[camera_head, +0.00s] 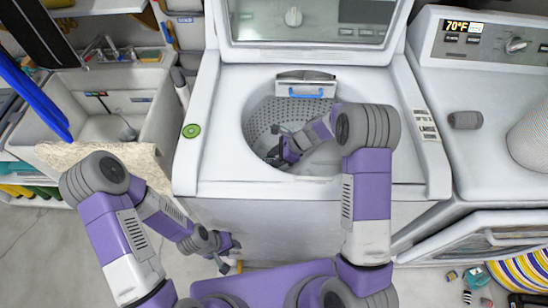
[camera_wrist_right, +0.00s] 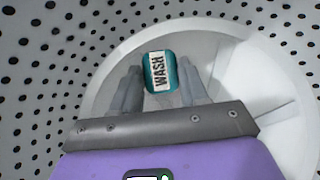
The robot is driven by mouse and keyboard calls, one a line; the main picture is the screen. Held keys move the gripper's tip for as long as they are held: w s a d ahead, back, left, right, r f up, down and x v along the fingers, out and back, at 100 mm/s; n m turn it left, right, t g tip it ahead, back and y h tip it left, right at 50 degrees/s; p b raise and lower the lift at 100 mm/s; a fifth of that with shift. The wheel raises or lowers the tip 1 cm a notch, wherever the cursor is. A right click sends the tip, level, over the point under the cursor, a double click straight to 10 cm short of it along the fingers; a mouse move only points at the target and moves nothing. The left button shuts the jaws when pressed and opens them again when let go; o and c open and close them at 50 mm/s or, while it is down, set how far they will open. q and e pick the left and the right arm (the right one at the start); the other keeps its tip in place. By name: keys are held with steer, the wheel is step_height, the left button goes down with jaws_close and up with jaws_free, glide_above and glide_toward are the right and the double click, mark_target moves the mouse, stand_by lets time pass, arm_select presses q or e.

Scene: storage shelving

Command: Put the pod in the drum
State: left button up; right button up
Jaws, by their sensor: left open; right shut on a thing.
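The pod (camera_wrist_right: 159,72) is teal with a white label reading "WASH". It sits between the fingertips of my right gripper (camera_wrist_right: 160,84) in the right wrist view. In the head view my right gripper (camera_head: 277,143) reaches down inside the washer's drum (camera_head: 257,117), a grey perforated tub. The drum's dotted wall (camera_wrist_right: 28,75) surrounds the gripper in the wrist view, with a pale round base behind the pod. I cannot tell the pod's height above that base. In the head view the pod is not clearly visible. My left gripper (camera_head: 230,258) is open and low, in front of the washer.
The top-loading washer (camera_head: 205,140) has its lid (camera_head: 310,28) up. A sink (camera_head: 105,120) stands at left. Small items and a striped basket (camera_head: 525,270) are on the floor at lower right.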

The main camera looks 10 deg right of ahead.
steer(key=o, duration=1.1)
steer(key=shift+r, duration=0.35)
steer(key=p+v, duration=0.4)
steer(key=v, duration=0.8)
steer(key=shift+d+r, duration=0.1)
steer(key=shift+r, duration=0.05)
steer(key=shift+p, duration=0.3)
